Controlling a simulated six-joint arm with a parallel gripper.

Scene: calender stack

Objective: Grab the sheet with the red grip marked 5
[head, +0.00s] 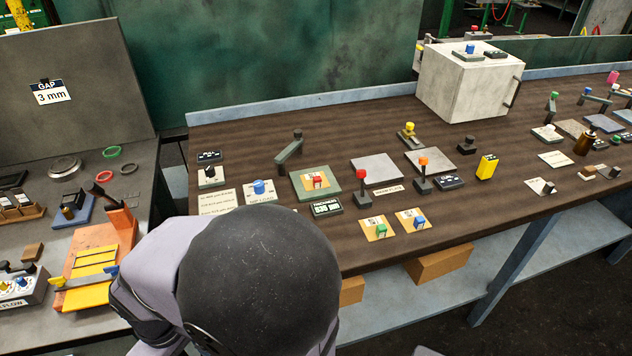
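A small yellow-orange sheet with a red grip (317,181) lies on a green square plate (334,197) near the middle of the brown table. Its marking is too small to read for certain. Two similar sheets lie nearer the table's front edge, one with a green grip (380,229) and one with a blue grip (418,222). My arm fills the lower left foreground, with a large dark rounded part in front. My gripper is not visible, so its place relative to the sheets cannot be told.
A small dark label block (326,207) stands just in front of the green plate. A lever (289,151) rises behind it, and red- and orange-knobbed levers (362,190) stand to the right. Bare metal plates (377,169) lie beyond. A white box (462,88) stands at the back.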

